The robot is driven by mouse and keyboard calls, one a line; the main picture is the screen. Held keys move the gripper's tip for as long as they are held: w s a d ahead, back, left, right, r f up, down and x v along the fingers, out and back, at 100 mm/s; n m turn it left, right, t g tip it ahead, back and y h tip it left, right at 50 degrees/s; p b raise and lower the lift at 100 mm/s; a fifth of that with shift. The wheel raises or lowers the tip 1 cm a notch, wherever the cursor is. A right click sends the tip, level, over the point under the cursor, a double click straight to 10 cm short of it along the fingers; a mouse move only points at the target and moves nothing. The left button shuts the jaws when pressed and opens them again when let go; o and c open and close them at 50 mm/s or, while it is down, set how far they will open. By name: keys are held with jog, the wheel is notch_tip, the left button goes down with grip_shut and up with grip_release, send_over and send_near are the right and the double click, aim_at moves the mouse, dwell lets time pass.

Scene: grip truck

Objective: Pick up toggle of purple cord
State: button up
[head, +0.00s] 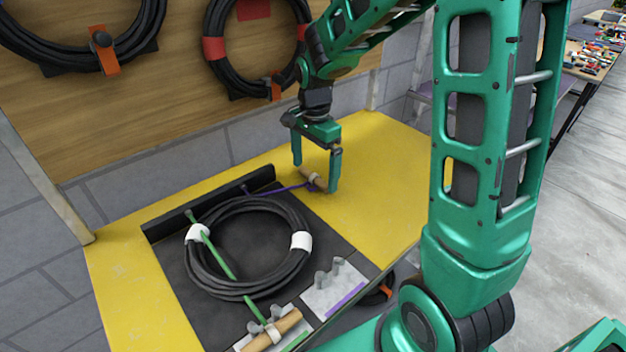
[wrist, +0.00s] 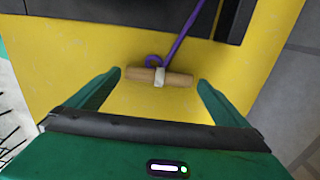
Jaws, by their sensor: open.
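The wooden toggle (head: 314,179) of the purple cord lies on the yellow surface, beyond the right end of the black raised edge. In the wrist view the toggle (wrist: 172,78) lies crosswise, with a pale band at its middle. The purple cord (wrist: 186,35) loops beside the band and runs up; in the head view the purple cord (head: 285,190) runs left toward the black coil. My green gripper (head: 317,184) is open above the toggle. In the wrist view its fingers (wrist: 158,92) stand either side of the toggle's ends, slightly nearer the camera. Contact is not visible.
A black cable coil (head: 206,272) with white bands lies on the dark mat, crossed by a green cord (head: 222,262) with its own wooden toggle (head: 275,328) in a holder. An empty holder with a purple strip (head: 345,300) stands beside it. More coils hang on the wooden board.

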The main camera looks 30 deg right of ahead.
jog(key=shift+f, duration=0.45)
jog(key=c, duration=0.9)
jog(key=shift+r, duration=0.15)
jog(key=shift+c, duration=0.2)
jog(key=shift+r, duration=0.5)
notch_tip(320, 180, up, 2)
jog(key=shift+r, duration=0.25)
jog(key=s+a+r, duration=0.5)
jog(key=a+r, duration=0.1)
jog(key=a, duration=0.4)
jog(key=shift+a, duration=0.25)
